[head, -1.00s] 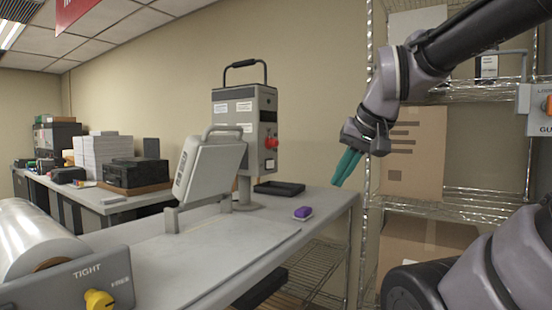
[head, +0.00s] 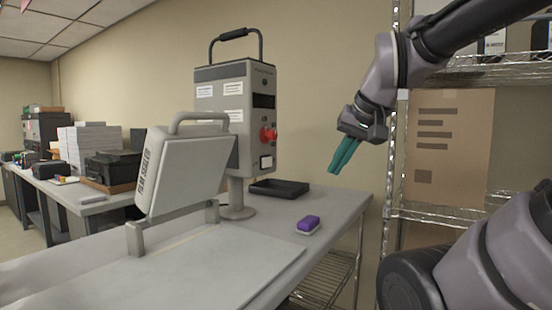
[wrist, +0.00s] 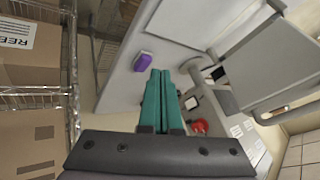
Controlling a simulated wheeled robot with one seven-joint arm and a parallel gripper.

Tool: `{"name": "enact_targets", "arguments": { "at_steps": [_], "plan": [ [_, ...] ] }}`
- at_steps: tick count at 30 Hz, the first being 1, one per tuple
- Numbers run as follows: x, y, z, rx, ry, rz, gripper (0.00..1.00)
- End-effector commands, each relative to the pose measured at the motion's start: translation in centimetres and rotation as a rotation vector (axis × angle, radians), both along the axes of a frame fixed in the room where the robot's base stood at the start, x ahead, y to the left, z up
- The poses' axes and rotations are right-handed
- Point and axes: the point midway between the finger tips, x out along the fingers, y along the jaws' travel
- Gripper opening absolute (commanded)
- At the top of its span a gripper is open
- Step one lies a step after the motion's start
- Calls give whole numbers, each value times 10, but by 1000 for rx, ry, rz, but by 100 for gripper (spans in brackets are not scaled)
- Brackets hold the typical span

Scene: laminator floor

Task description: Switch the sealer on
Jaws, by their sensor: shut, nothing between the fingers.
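The sealer is a grey control box (head: 222,86) on a post, with a carry handle on top, standing at the back of the grey table (head: 290,211). Its right-hand face carries a dark display, a red knob (head: 268,134) and a white rocker switch (head: 266,163) below it. In the wrist view the red knob (wrist: 200,127) and the pale switch (wrist: 191,103) show just right of the fingers. A hinged grey press plate (head: 182,172) stands tilted up in front of the box. My gripper (head: 340,170) has teal fingers, shut and empty, in the air right of the box.
A purple and white eraser-like block (head: 308,224) and a black tray (head: 279,189) lie on the table near the post. A wire shelf (head: 440,213) with cardboard boxes stands at the right, behind my arm. A side table with printers (head: 114,169) is at the left.

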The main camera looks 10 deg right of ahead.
Motion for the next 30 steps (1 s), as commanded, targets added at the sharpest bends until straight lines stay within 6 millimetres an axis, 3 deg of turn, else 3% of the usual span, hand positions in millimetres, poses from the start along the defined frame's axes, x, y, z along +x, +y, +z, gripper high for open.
{"name": "enact_targets", "arguments": {
  "at_steps": [5,8,15,21,25,30],
  "plan": [
    [13,2,5,77,24,-81,0],
    [37,5,14,220,70,-234,0],
    [133,10,36,749,271,-828,0],
    [213,4,39,1144,455,-1301,0],
    [248,-1,37,1314,544,-1509,0],
    [269,-5,34,1418,602,-1640,0]
  ]
}}
